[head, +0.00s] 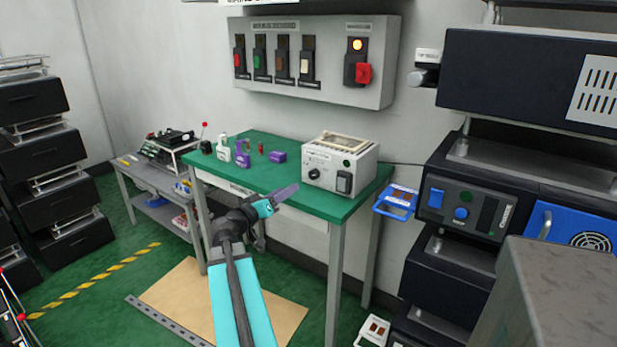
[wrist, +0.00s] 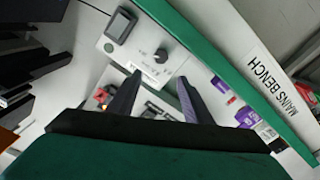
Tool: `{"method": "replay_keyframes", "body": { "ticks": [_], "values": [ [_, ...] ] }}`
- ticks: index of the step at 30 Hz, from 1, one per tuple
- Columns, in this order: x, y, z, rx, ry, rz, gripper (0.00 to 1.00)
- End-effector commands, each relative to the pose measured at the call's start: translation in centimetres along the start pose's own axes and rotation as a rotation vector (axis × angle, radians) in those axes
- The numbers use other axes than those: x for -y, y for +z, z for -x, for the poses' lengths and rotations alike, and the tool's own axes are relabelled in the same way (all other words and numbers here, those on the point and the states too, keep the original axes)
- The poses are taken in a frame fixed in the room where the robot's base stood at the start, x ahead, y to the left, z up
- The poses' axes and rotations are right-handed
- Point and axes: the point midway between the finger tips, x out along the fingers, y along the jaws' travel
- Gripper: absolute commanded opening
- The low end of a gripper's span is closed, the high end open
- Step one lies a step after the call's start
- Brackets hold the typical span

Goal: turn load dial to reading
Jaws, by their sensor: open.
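A black round dial (head: 313,174) is on the front of a pale grey box (head: 325,187) on the green bench. In the wrist view the dial (wrist: 162,55) shows a little beyond the fingertips, roughly in line with the gap between them. Small marks beside it are too small to read. My gripper (head: 284,194) is in front of the bench, left of and below the box. In the wrist view my gripper (wrist: 159,82) has its two fingers apart with nothing between them. It appears clear of the dial.
A dark square switch (head: 344,183) sits right of the dial. Small white and purple items (head: 242,155) stand on the bench's left part. A wall panel (head: 310,60) hangs above.

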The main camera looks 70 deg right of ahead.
Motion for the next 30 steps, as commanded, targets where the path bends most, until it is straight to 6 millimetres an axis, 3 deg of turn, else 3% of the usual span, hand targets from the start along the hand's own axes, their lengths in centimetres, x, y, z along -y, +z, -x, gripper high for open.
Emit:
{"method": "replay_keyframes", "body": {
  "ticks": [11, 30],
  "values": [
    [0.1, 0.0, -1.5, 0.002, 0.001, 0.001, 0.46],
    [0.2, -0.1, -9.5, 0.001, -0.001, 0.002, 0.46]
  ]
}}
